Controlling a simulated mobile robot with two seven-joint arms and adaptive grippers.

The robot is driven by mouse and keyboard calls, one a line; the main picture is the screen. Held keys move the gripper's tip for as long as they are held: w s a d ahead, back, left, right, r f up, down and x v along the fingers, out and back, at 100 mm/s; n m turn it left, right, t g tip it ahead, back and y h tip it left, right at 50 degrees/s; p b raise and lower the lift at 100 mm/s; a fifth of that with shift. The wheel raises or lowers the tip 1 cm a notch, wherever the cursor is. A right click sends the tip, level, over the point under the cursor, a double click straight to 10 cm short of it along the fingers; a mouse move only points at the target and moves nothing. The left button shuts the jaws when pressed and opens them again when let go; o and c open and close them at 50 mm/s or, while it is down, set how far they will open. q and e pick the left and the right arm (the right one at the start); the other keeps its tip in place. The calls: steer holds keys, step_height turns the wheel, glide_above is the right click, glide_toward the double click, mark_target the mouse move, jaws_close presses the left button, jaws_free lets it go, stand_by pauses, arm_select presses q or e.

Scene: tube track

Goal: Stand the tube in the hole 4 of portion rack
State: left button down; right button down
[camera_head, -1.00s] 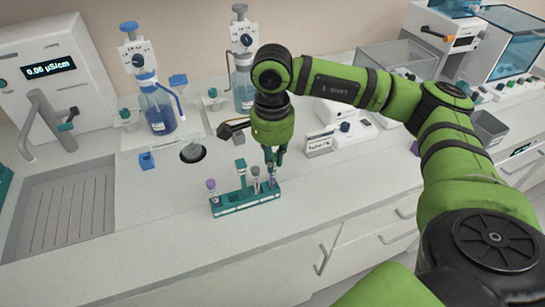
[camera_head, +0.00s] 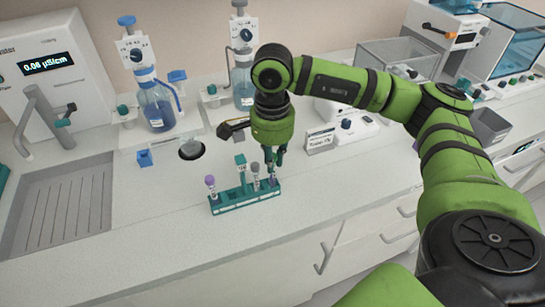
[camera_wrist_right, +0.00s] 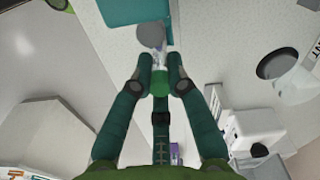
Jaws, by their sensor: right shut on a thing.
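The green portion rack (camera_head: 232,204) stands on the counter and holds a row of upright tubes. A purple-capped tube (camera_head: 210,183) is at its left end, and a grey-capped tube (camera_head: 255,172) is right of the middle. My right gripper (camera_head: 275,158) is over the rack's right end, shut on a tube (camera_head: 272,180) whose lower part is at the rack. I cannot tell whether it sits in a hole. In the right wrist view, a green piece (camera_wrist_right: 158,82) shows between the fingertips. The hole numbers are not readable. My left gripper is not in view.
Blue bottles (camera_head: 157,108) stand at the back and a drainer (camera_head: 60,205) at left. The counter before the rack is clear.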

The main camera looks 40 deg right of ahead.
steer(key=c, duration=1.1)
jaws_free()
steer(key=shift+c, duration=0.2)
step_height(320, 180, up, 12)
stand_by(0.4)
